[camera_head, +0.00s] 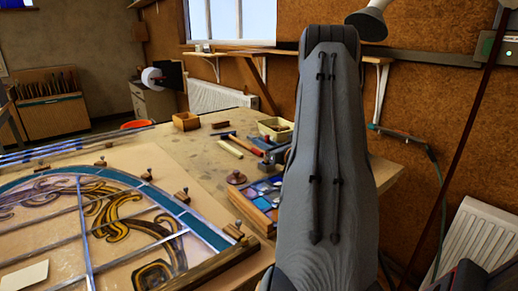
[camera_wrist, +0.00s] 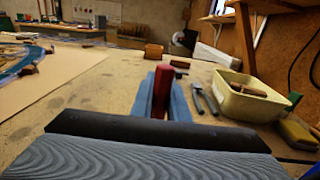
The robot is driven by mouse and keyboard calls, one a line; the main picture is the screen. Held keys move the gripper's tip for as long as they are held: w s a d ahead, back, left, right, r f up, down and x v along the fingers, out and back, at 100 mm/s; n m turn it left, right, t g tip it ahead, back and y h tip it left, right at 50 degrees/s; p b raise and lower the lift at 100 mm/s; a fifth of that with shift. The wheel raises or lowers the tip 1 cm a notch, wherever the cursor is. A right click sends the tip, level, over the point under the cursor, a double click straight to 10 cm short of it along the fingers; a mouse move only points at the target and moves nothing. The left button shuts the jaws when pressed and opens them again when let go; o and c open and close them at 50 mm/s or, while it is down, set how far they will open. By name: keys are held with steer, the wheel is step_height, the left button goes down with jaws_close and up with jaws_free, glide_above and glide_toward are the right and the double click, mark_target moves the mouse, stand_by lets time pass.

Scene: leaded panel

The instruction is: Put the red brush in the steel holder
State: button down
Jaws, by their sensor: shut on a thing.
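My gripper (camera_wrist: 161,98) shows in the wrist view as two blue fingers beyond the dark bar of its body. It is shut on the red brush (camera_wrist: 163,82), whose rounded red handle stands up between the fingers. The lower part of the brush is hidden by my gripper's body. In the head view my grey arm covers the right of the bench, and I cannot clearly make out the gripper or the brush there. I cannot identify the steel holder in either view.
In the wrist view a cream tub (camera_wrist: 243,104) holds a brown-handled tool, with pliers (camera_wrist: 208,99) to its left and a yellow block (camera_wrist: 298,134) nearby. A wooden block (camera_wrist: 153,50) stands farther back. The leaded panel (camera_head: 100,220) fills the bench's left side.

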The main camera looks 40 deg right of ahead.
steer(key=shift+w+a+f, duration=0.1)
steer(key=shift+f, duration=1.05)
steer(key=shift+f, duration=0.15)
steer(key=c, duration=1.7)
jaws_free()
steer(key=s, duration=0.4)
steer(key=s+b, duration=0.1)
steer(key=s, duration=0.3)
steer(key=s+b, duration=0.1)
steer(key=s, duration=0.3)
steer(key=shift+a, duration=0.4)
